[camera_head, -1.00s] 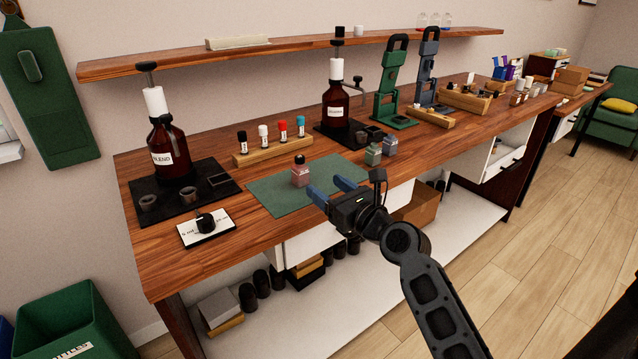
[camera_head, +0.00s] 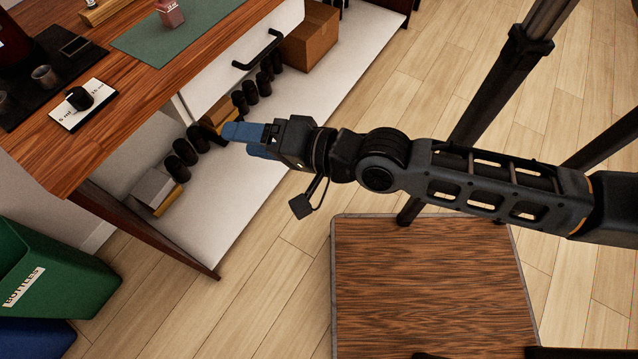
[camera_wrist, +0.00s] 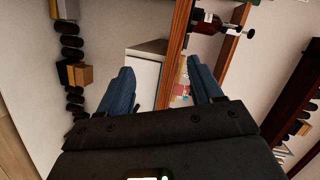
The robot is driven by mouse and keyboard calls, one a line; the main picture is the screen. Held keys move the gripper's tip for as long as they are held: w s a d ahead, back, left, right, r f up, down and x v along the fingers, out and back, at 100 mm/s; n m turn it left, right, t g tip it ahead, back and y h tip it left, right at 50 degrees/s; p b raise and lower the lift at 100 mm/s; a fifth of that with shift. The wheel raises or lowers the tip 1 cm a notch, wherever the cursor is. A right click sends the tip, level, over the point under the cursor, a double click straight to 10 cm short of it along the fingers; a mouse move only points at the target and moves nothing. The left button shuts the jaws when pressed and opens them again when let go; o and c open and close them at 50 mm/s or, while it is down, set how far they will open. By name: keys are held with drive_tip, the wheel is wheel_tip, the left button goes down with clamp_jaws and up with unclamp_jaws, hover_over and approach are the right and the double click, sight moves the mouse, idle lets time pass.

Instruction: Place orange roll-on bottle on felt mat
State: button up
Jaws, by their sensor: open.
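The green felt mat (camera_head: 135,45) lies on the bench at the upper left of the head view, partly cut off by the top edge. A pinkish square bottle (camera_head: 168,15) stands on it, its top cut off. I cannot make out an orange roll-on bottle in the current views. My gripper (camera_head: 238,142) is open and empty, in front of the bench and apart from the mat and bottle. Its blue fingers also show in the wrist view (camera_wrist: 158,76), with small blurred coloured items (camera_wrist: 182,93) between them in the picture.
The end of a wooden rack (camera_head: 98,13) shows at the top left. A white card (camera_head: 82,105) with a black item lies near the bench's front edge. Several dark cylinders and a cardboard box (camera_head: 311,38) stand on the low white shelf. A green bin (camera_head: 50,275) stands lower left.

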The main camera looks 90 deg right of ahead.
drive_tip(key=s+a+r+n+y, duration=0.4)
drive_tip(key=s+a+n, duration=0.6)
drive_tip(key=n, duration=0.8)
drive_tip(key=shift+s+a+r+y, duration=0.3)
drive_tip(key=shift+a+r+y, duration=0.15)
drive_tip(key=shift+a, duration=0.3)
